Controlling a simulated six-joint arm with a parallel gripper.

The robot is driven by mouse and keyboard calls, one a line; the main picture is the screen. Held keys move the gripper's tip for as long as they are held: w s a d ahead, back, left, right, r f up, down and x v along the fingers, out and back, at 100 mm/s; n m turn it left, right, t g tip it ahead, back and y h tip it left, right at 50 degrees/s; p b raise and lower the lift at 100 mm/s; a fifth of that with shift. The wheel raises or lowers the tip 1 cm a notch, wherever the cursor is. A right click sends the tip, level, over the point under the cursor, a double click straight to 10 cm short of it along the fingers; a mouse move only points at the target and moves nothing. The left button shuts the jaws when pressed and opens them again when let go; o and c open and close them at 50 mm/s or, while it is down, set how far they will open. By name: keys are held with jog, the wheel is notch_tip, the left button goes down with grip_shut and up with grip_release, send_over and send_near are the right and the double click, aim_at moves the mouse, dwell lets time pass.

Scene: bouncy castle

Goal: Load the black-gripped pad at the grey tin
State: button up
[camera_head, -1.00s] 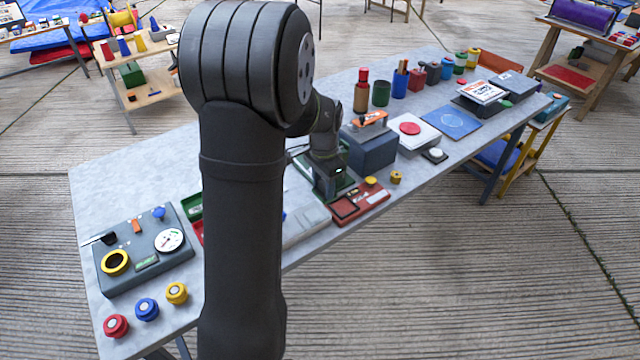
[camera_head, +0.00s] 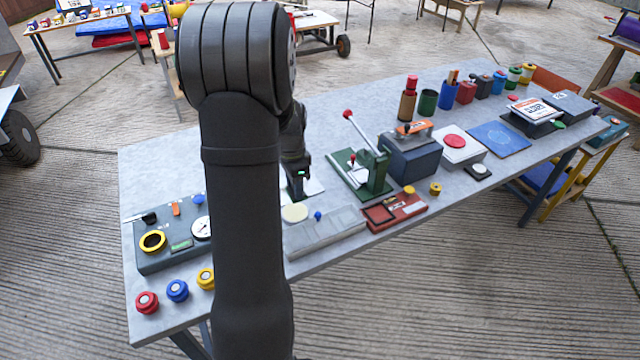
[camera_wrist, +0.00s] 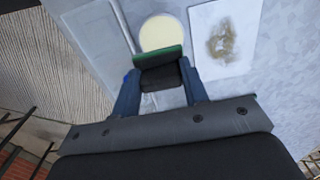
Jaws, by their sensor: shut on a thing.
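My gripper (camera_wrist: 160,82) is shut on a black-gripped pad (camera_wrist: 160,76), a dark block with a green edge, held between both fingers. In the head view my gripper (camera_head: 297,192) hangs by the back of a low pale grey case, which I take for the grey tin (camera_head: 335,236). The case carries a cream disc (camera_head: 295,213) and a small blue knob (camera_head: 318,216). In the wrist view the cream disc (camera_wrist: 163,31) lies just beyond the pad's green edge, partly covered by it. The pad's underside is hidden, so I cannot tell whether it touches anything.
A stained white sheet (camera_wrist: 225,38) lies right of the disc in the wrist view. A green lever press (camera_head: 366,172) and a red-brown tray (camera_head: 395,212) stand right of the case. A dark grey gauge box (camera_head: 160,258) stands left, partly behind my arm.

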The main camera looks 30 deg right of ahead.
jog(key=shift+w+a+f, duration=0.2)
jog(key=shift+a+f, duration=0.1)
jog(key=shift+a, duration=0.1)
jog(key=shift+f, duration=2.75)
jog(key=shift+f, duration=0.65)
jog(key=shift+r, duration=0.1)
jog(key=shift+r, duration=3.45)
jog(key=w+a+n, duration=0.1)
jog(key=a+n, duration=0.5)
jog(key=a, duration=0.2)
jog(key=w+a+n, duration=0.2)
jog(key=a+n, duration=0.4)
jog(key=a, duration=0.2)
jog(key=w+a+n, duration=0.2)
jog(key=a+n, duration=0.4)
jog(key=a, duration=0.2)
jog(key=shift+w+r, duration=0.15)
jog(key=shift+r, duration=0.05)
